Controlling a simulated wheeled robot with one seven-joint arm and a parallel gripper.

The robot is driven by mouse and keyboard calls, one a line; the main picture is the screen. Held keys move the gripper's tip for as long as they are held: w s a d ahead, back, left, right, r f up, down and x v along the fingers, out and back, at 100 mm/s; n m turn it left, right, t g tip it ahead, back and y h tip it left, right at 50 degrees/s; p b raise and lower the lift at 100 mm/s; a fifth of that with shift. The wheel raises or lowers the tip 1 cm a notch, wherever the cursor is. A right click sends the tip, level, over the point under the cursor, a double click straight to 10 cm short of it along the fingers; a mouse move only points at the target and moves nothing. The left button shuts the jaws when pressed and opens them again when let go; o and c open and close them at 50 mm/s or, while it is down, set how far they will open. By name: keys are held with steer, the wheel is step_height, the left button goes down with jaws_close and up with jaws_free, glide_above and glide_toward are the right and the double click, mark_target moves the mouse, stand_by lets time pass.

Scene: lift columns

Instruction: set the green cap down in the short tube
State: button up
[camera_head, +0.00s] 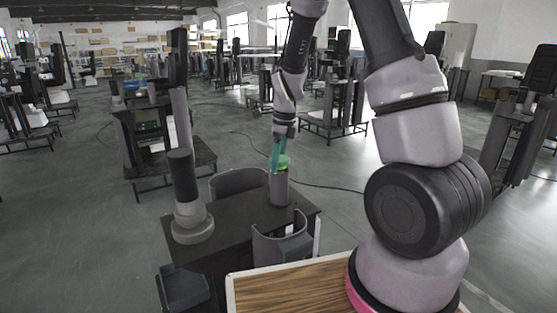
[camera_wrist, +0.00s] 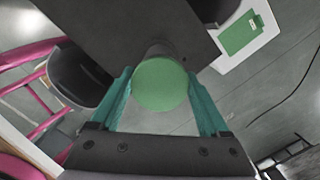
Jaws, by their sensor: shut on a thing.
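The green cap (camera_head: 283,161) is between the teal fingers of my gripper (camera_head: 277,150), right at the top of the short grey tube (camera_head: 280,189), which stands upright on the dark table. In the wrist view the cap (camera_wrist: 160,84) is a round green disc, and my gripper (camera_wrist: 160,82) is shut on it with a finger on each side. Part of the dark tube wall (camera_wrist: 168,51) shows just beyond the cap. The cap hides the tube's mouth, so I cannot tell whether it is seated or just above.
The dark table (camera_head: 228,240) also holds a taller upright column (camera_head: 182,165) with a pale round base, left of the tube. Grey curved chairs (camera_head: 238,181) stand around the table. A wood-topped surface (camera_head: 290,287) lies in front. Open grey floor surrounds these.

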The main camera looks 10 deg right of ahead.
steer(key=shift+f, duration=0.4)
stand_by(0.8)
steer(key=o, duration=1.2)
steer(key=shift+r, duration=3.55)
steer(key=shift+r, duration=0.1)
steer(key=s+d+r+n+t+y, duration=0.1)
steer(key=s+d+r+n+t, duration=0.1)
steer(key=s+r+n, duration=0.4)
steer(key=s+d+r+n+t, duration=0.1)
steer(key=s+d+r+n, duration=0.15)
steer(key=r, duration=0.65)
steer(key=s+d+r+n+t, duration=0.1)
steer(key=s+r+n+t, duration=0.2)
steer(key=s+r+n, duration=0.3)
steer(key=s+n, duration=0.5)
steer(key=s, duration=0.3)
steer(key=shift+d+r+t, duration=0.2)
steer(key=shift+d+t, duration=0.1)
